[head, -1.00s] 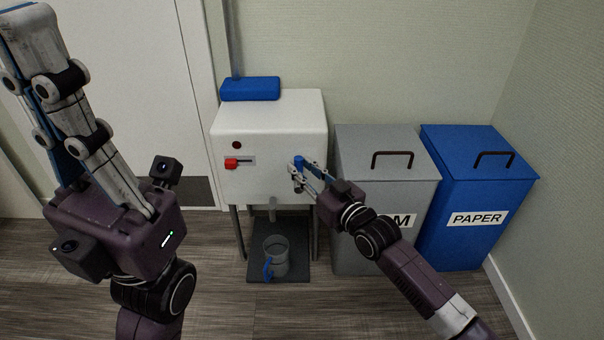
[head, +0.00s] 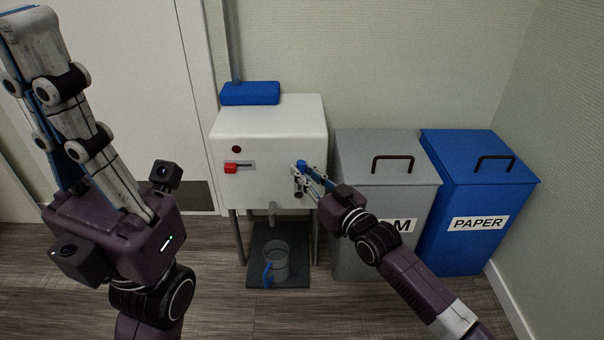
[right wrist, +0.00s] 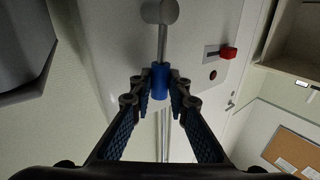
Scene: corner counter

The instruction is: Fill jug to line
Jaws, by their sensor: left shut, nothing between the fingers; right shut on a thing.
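A clear jug (head: 277,262) with a blue handle (head: 267,274) stands upright on a dark mat (head: 299,279) on the floor. It is below the spout (head: 272,212) of a white dispenser box (head: 234,133). I cannot make out a line or a water level in the jug. My right gripper (head: 299,180) is shut on the blue lever grip (head: 302,164) at the box's front. The right wrist view shows this grip (right wrist: 160,82) between the fingertips, on a metal rod. My left gripper (head: 28,14) is raised at the far left, shut and empty.
The box front also has a red slider (head: 231,168) and a dark red round spot (head: 237,149). A blue block (head: 250,93) lies behind the box top. A grey bin (head: 362,215) and a blue PAPER bin (head: 455,252) stand close on the right.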

